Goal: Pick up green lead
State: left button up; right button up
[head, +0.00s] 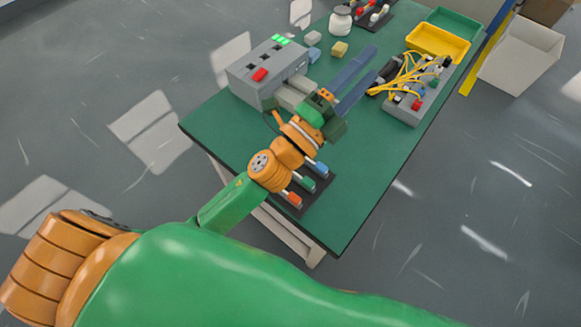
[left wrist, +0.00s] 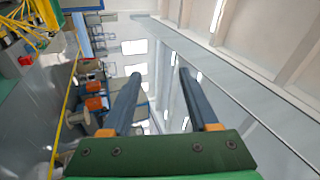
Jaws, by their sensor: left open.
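The green lead (head: 308,185) lies between a blue lead (head: 321,169) and a red lead (head: 294,199) on a dark pad near the table's front edge. Part of the row is hidden behind my left arm. My left gripper (head: 370,64) is open and empty, above the middle of the table and well beyond the leads. In the left wrist view its two fingers (left wrist: 158,80) are apart with nothing between them, facing the room. The green lead does not show there. My right gripper is not in view.
A grey box with green lights (head: 264,70) stands at the table's left. A grey block with yellow cables (head: 410,105) sits at the right, near yellow and green trays (head: 438,42). A white jar (head: 340,20) stands at the back. The table's right front (head: 365,200) is clear.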

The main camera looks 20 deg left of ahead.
pick_arm(q)
jog(key=s+d+r+m+g+h, duration=0.1)
jog(key=s+d+m+g+h, duration=0.2)
jog(key=d+m+g+h, duration=0.35)
jog(key=s+d+r+m+g+h, duration=0.1)
jog(key=s+d+m+g+h, duration=0.25)
jog(key=m, duration=0.65)
jog(key=s+d+f+m+g+y, duration=0.2)
jog(key=s+d+f+m+g, duration=0.4)
jog(key=m+g, duration=0.4)
jog(key=m+y, duration=0.9)
jog(key=y, duration=0.9)
send_over(306, 179)
jog(key=a, duration=0.1)
notch_tip(306, 179, down, 17)
jog(key=shift+w+f, duration=0.15)
jog(key=shift+f, duration=0.05)
jog(key=shift+a+f+y+p, duration=0.1)
jog(key=shift+f+y+p, duration=0.25)
jog(key=shift+p, duration=0.15)
jog(key=f, duration=0.2)
jog(key=f+p, duration=0.1)
jog(key=f, duration=0.1)
jog(key=d+f, duration=0.1)
jog(key=f, duration=0.1)
jog(key=shift+s, duration=0.2)
grip_shut()
